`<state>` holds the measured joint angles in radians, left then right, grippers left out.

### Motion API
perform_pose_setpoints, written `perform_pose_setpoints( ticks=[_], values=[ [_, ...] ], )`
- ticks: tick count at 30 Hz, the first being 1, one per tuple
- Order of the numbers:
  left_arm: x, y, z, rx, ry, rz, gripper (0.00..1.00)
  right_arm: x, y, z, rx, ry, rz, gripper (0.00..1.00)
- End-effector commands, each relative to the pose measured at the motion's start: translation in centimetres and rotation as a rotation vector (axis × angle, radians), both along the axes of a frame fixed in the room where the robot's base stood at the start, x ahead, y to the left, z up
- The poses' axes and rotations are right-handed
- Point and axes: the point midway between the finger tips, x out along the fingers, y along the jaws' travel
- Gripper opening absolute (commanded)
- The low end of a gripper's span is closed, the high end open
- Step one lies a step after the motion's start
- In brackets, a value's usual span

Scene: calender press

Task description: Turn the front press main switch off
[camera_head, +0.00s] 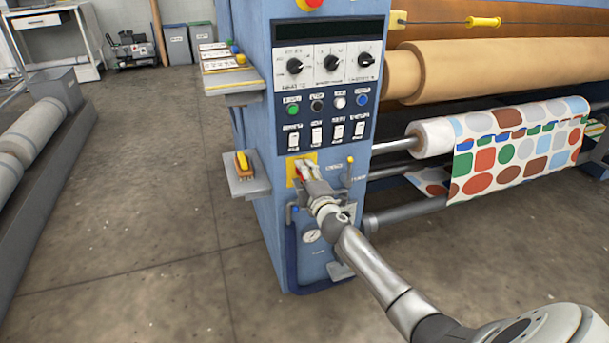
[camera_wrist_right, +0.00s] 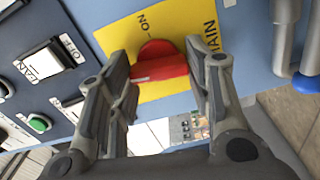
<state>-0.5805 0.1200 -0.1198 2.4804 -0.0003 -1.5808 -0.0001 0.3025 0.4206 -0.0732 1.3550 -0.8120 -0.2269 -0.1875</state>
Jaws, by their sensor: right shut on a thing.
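The main switch is a red rotary knob with a raised bar handle (camera_wrist_right: 160,67) on a yellow plate (camera_wrist_right: 118,38). The plate is marked ON and MAIN in the right wrist view. In the head view the yellow plate (camera_head: 312,157) is low on the press's blue front panel, partly covered by my right gripper (camera_head: 304,169). In the right wrist view my right gripper (camera_wrist_right: 163,85) has one finger at each end of the bar handle and is shut on it. Any OFF mark on the plate is hidden or out of view. My left gripper is not in view.
Above the switch are white rocker switches (camera_head: 316,136), coloured push buttons (camera_head: 293,109) and black dials (camera_head: 331,63). A pressure gauge (camera_head: 312,236) sits below. A small shelf (camera_head: 246,184) juts out left. A patterned roll (camera_head: 520,150) is at right.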

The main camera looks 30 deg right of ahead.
Motion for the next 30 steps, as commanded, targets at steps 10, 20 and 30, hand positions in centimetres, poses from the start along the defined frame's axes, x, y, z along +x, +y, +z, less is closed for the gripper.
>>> perform_pose_setpoints(
  ticks=[10,20,30],
  values=[
    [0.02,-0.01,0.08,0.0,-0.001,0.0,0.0,0.02,0.13,-0.11,-0.141,0.034,0.003,0.22],
    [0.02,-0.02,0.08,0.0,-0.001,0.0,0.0,0.01,0.13,-0.14,-0.169,0.041,0.003,0.22],
    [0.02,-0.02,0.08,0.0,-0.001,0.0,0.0,0.01,0.13,-0.15,-0.168,0.041,0.003,0.59]
  ],
)
